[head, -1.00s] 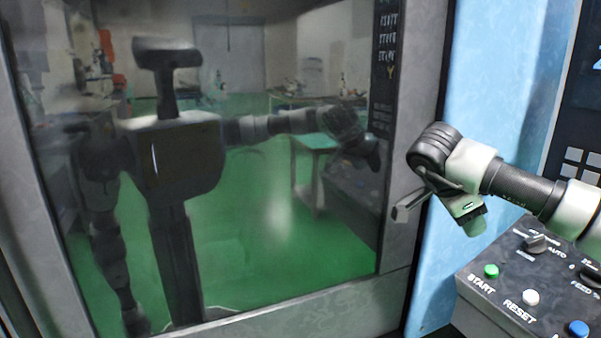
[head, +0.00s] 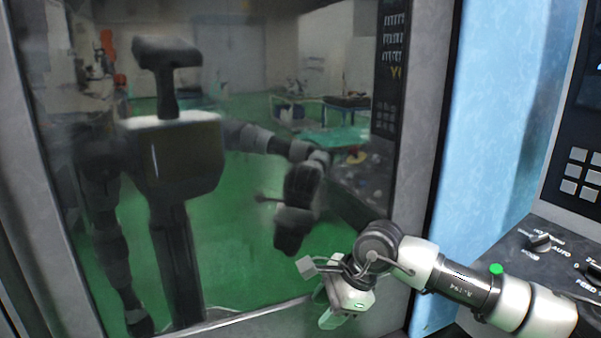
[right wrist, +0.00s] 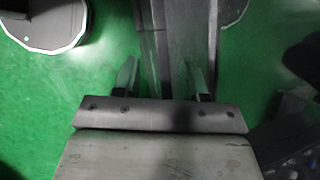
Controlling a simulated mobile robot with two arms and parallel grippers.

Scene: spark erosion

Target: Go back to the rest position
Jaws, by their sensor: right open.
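My right gripper (head: 332,304) hangs low in front of the machine's glass door (head: 250,230) in the head view, with its arm coming in from the right. In the right wrist view its two fingers (right wrist: 163,80) stand apart with nothing between them, above the green floor. My left gripper shows in the head view only as part of my reflection in the glass, at the lower left, where its jaws are too dark to read.
The control panel (head: 525,262) with a green button (head: 496,269) and knobs (head: 541,242) lies at the right, partly behind my right arm. A keypad (head: 581,172) is above it. A blue machine panel (head: 490,130) stands between door and keypad.

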